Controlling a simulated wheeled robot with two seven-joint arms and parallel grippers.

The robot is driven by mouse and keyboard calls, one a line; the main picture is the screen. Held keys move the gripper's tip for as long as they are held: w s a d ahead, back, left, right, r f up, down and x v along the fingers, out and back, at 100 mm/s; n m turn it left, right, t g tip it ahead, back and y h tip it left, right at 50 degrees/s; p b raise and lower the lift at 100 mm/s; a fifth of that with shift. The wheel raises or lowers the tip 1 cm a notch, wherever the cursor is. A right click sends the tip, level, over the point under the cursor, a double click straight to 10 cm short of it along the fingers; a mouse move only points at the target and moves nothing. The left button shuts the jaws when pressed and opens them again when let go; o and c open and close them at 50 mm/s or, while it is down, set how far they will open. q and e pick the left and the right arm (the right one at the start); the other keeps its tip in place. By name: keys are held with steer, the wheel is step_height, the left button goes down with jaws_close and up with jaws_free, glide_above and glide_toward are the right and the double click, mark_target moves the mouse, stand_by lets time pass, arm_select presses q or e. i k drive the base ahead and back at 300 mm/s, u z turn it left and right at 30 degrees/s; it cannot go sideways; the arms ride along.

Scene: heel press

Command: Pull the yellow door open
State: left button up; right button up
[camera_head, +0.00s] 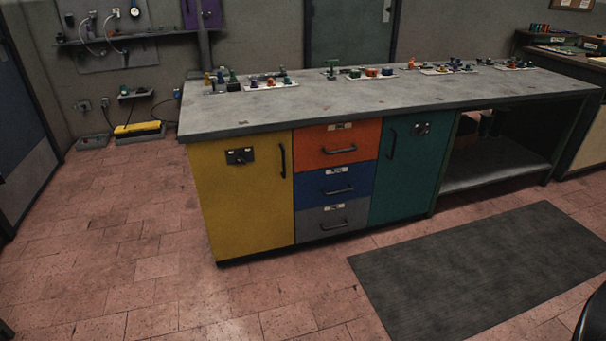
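The yellow door (243,199) is the left front panel of a long workbench cabinet, and it is closed flush with the front. It has a dark upright bar handle (283,160) near its right edge. A dark lock plate (240,156) sits high on it, left of the handle. Neither of my grippers shows in the head view. A small dark shape at the lower right edge is too cropped to tell what it is.
Orange (337,145), blue (336,185) and grey drawers (333,219) are right of the yellow door, then a teal door (404,172). The grey worktop (400,94) holds small parts. A dark mat (490,270) lies at front right. Tiled floor before the yellow door is clear.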

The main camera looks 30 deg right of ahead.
mark_target(248, 208)
steer(key=z, duration=1)
steer(key=i, duration=1.3)
steer(key=u, duration=0.85)
steer(key=i, duration=0.75)
steer(key=u, duration=0.15)
